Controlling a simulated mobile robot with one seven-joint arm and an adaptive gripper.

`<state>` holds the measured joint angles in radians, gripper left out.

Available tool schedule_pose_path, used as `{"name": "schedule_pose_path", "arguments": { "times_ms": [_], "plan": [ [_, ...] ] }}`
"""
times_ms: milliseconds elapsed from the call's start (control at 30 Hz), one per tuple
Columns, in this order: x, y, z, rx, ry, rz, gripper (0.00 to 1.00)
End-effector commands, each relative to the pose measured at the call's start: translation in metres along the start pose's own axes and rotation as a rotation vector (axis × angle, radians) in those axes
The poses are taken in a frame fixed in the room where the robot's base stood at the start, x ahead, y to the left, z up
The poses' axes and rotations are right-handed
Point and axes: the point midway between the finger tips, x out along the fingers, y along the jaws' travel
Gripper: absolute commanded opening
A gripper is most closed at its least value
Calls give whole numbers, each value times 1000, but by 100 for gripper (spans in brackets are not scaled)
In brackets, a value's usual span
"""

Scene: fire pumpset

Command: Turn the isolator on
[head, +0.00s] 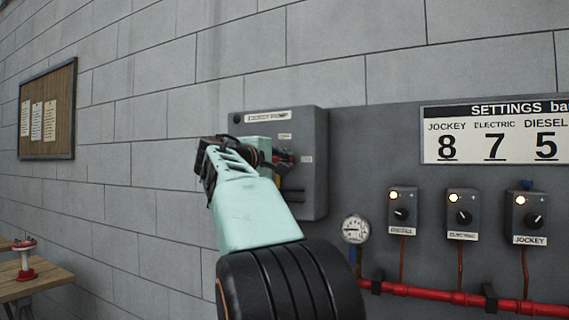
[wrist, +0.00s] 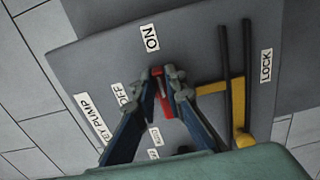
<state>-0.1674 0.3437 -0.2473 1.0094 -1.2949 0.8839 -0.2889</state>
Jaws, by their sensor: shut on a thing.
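The isolator is a grey box (head: 312,165) on the wall panel, with a label ending in "PUMP" along its top. Its face also shows in the wrist view (wrist: 90,45), turned, with an ON label (wrist: 150,38) and an OFF label (wrist: 127,97). My gripper (head: 281,160) is at the front of the box. In the wrist view its two fingertips (wrist: 165,82) are closed on the red handle (wrist: 162,97). The red tip lies just below the ON label in that view. The handle's pivot is hidden by the fingers.
A yellow bracket (wrist: 240,105) with dark bars and a LOCK label (wrist: 265,66) sits right of the fingers. Right of the box are a gauge (head: 355,229), three small switch boxes with knobs, a red pipe (head: 430,294) and a settings sign (head: 495,133).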

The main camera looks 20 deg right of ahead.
Motion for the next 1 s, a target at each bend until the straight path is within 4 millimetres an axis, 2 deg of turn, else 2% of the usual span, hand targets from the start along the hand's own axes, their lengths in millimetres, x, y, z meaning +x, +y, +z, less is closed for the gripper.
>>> {"name": "schedule_pose_path", "arguments": {
  "times_ms": [433,467,600,867,1000],
  "plan": [
    [0,2,0,12,2,4,0],
    [0,2,0,12,3,4,14],
    [0,2,0,11,2,3,28],
    [0,1,0,9,1,1,28],
    [-9,1,0,10,2,0,28]
  ]
}}
